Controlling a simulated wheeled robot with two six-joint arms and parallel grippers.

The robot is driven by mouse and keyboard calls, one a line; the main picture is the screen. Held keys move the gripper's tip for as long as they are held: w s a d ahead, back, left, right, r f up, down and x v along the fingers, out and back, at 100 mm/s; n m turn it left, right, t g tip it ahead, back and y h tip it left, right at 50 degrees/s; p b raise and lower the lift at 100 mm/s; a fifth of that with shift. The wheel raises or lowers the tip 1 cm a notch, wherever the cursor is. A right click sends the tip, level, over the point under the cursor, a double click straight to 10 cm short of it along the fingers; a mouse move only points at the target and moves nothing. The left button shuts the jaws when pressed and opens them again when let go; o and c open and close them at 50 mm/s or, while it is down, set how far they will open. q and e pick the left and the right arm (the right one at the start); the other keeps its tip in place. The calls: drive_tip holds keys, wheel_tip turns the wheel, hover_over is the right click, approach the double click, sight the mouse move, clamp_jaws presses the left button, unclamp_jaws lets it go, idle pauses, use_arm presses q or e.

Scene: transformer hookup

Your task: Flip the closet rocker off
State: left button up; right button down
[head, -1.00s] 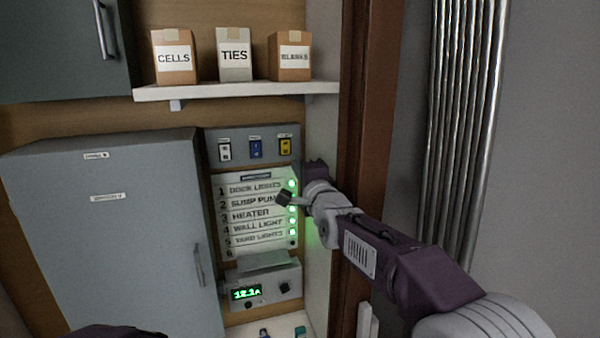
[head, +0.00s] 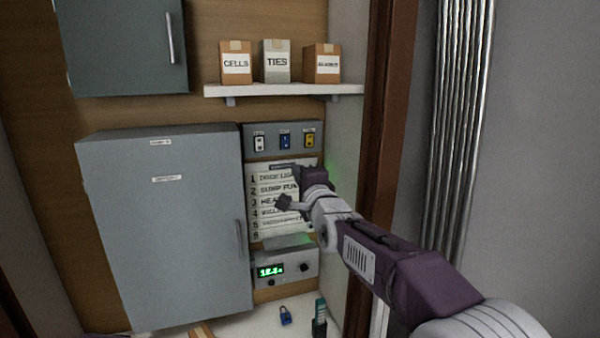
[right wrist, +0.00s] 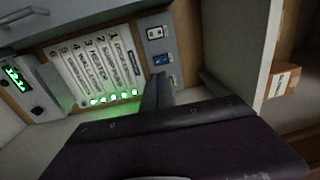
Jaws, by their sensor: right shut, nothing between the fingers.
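A grey switch panel (head: 270,142) on the back wall carries a white rocker (head: 259,143), a blue rocker (head: 285,142) and a yellow rocker (head: 309,140). Their small labels are too blurred to read, so I cannot tell which is the closet one. The white rocker (right wrist: 155,33) and blue rocker (right wrist: 162,59) also show in the right wrist view. My right gripper (head: 284,203) is shut and empty, below the rockers in the head view and in front of the list board. It also shows in the right wrist view (right wrist: 158,88).
The list board (head: 262,206) hangs below the panel, with a meter box (head: 285,268) under it. A grey cabinet (head: 165,230) stands left. A shelf (head: 285,90) with boxes is above. A brown post (head: 385,150) and pipes (head: 455,120) are right.

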drive_tip(key=w+d+f+m+g+h, duration=0.1)
drive_tip(key=d+f+g+h, duration=0.15)
drive_tip(key=d+f, duration=0.8)
drive_tip(key=s+d+f+n+g+h, duration=0.1)
drive_tip(key=s+d+f+n+g, duration=0.2)
drive_tip(key=s+f, duration=0.55)
drive_tip(key=s+d+f+n+g+h+b, duration=0.1)
drive_tip(key=s+d+f+n+g, duration=0.2)
drive_tip(key=s+f, duration=0.55)
drive_tip(key=s+d+f+n+g+h, duration=0.15)
drive_tip(key=s+d+f+g, duration=0.35)
drive_tip(key=f, duration=0.6)
use_arm(q)
drive_tip(key=shift+w+d+f, duration=0.45)
drive_tip(key=shift+w+f, duration=0.3)
drive_tip(key=shift+f, duration=0.1)
use_arm(e)
drive_tip(key=s+a+f+n+g, duration=0.2)
drive_tip(key=s+n, duration=0.5)
drive_tip(key=s, duration=0.5)
wheel_tip(320, 180, down, 2)
drive_tip(key=shift+s+f+n+g+y, duration=0.1)
drive_tip(key=shift+s+n+g+y, duration=0.25)
drive_tip(key=shift+g, duration=0.3)
drive_tip(key=shift+w+a, duration=0.1)
drive_tip(key=shift+w, duration=0.1)
drive_tip(key=shift+s, duration=0.1)
